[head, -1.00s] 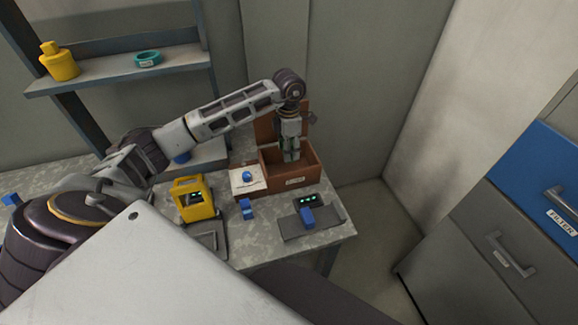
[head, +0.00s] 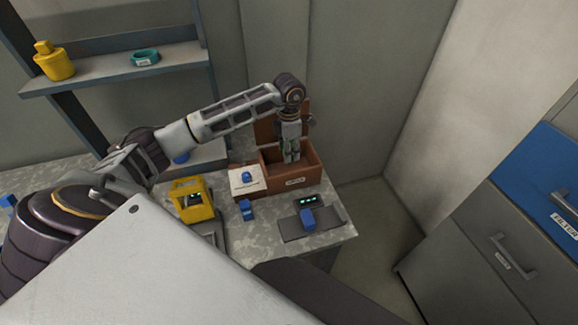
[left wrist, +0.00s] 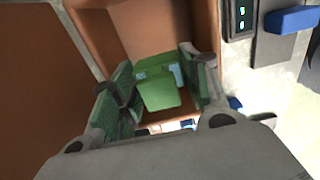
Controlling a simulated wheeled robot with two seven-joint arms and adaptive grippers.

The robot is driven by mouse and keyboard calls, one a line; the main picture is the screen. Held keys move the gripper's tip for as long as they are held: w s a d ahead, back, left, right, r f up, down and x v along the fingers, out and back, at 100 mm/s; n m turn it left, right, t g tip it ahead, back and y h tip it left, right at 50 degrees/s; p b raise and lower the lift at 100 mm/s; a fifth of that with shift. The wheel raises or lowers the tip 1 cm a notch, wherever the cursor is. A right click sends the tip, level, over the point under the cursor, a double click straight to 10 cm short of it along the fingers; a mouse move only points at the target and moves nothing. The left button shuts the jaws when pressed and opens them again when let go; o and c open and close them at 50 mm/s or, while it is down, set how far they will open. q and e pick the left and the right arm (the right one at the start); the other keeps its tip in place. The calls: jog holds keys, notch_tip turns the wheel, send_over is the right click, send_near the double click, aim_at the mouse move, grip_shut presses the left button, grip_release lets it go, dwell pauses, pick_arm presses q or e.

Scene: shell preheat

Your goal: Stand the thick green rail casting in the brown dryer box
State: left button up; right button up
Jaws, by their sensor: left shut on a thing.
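The brown dryer box (head: 312,176) stands open on the bench, its lid raised at the back. My left gripper (head: 290,157) points down into the box from above. In the left wrist view the thick green rail casting (left wrist: 158,90) sits between the two fingers of my left gripper (left wrist: 162,72), which is shut on it. The brown wall of the box (left wrist: 120,30) shows beyond the casting. Its lower end is hidden, so I cannot tell whether it touches the box floor. My right gripper is not in view.
A white card with a blue piece (head: 246,177) lies left of the box. A small blue block (head: 246,210), a yellow frame (head: 190,207) and a grey unit with a blue handle (head: 308,220) stand in front. A shelf (head: 110,73) hangs behind my left arm.

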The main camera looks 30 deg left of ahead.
pick_arm(q)
notch_tip(320, 180, down, 2)
jog(key=shift+f, duration=0.85)
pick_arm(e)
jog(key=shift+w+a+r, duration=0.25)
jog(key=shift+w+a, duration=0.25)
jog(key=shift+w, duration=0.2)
pick_arm(q)
jog(key=shift+f+p, duration=0.35)
jog(key=shift+f, duration=1.55)
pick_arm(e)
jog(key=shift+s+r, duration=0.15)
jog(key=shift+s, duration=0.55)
pick_arm(q)
jog(key=shift+f, duration=0.1)
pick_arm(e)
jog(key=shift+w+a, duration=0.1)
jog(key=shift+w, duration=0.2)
pick_arm(q)
jog(key=o, duration=1.2)
jog(key=shift+c, duration=0.2)
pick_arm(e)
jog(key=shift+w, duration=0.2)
